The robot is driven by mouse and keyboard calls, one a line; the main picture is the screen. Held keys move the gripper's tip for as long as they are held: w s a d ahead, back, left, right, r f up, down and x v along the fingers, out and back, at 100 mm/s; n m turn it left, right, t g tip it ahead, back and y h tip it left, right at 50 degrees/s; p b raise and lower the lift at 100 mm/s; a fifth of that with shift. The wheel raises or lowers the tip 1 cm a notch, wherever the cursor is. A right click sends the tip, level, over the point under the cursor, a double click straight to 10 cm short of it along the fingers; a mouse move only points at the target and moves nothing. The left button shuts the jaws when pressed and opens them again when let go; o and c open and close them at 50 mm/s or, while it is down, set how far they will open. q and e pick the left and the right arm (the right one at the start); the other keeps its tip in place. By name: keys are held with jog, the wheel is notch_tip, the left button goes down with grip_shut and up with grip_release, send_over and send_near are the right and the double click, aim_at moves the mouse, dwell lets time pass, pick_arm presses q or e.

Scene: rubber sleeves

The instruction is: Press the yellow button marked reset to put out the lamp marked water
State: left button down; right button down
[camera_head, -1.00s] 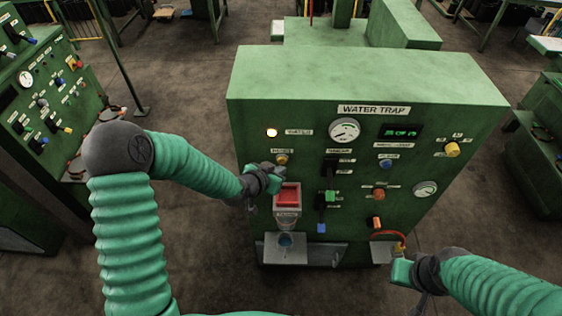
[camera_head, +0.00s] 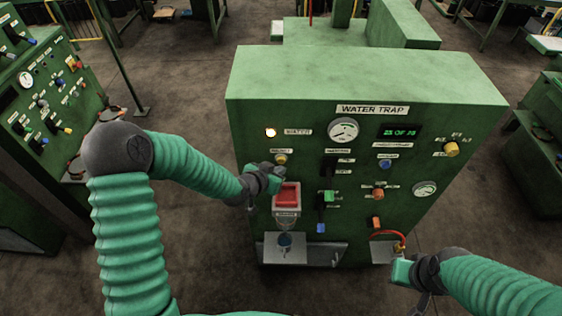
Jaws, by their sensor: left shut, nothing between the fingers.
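The lamp marked water (camera_head: 270,132) glows at the upper left of the green panel headed WATER TRAP. A small yellow button (camera_head: 281,159) sits below its label; the print above it is too small to read surely. My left gripper (camera_head: 279,173) is shut and empty, just below the yellow button and above the red square. A gap between fingertips and button shows in the picture, but I cannot tell their depth from the panel. My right gripper (camera_head: 399,272) is low at the panel's right front; its jaws are too unclear to judge.
The panel (camera_head: 350,222) also carries gauges, a lit green display (camera_head: 399,131), a larger yellow knob (camera_head: 451,149), switches and a red square (camera_head: 287,195) under the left gripper. An orange hose (camera_head: 386,234) hangs near the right gripper. Another console (camera_head: 45,100) stands at left.

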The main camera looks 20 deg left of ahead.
dwell(0.3)
pick_arm(q)
jog(key=shift+w+a, duration=0.15)
jog(key=shift+w, duration=0.2)
jog(key=shift+w+r, duration=0.1)
jog(key=shift+w, duration=0.2)
dwell(0.7)
jog(key=shift+s+d, duration=0.2)
jog(key=shift+s, duration=0.55)
jog(key=s, duration=0.2)
jog(key=s+d, duration=0.1)
jog(key=s, duration=0.1)
jog(key=shift+s+d, duration=0.2)
jog(key=shift+s, duration=0.2)
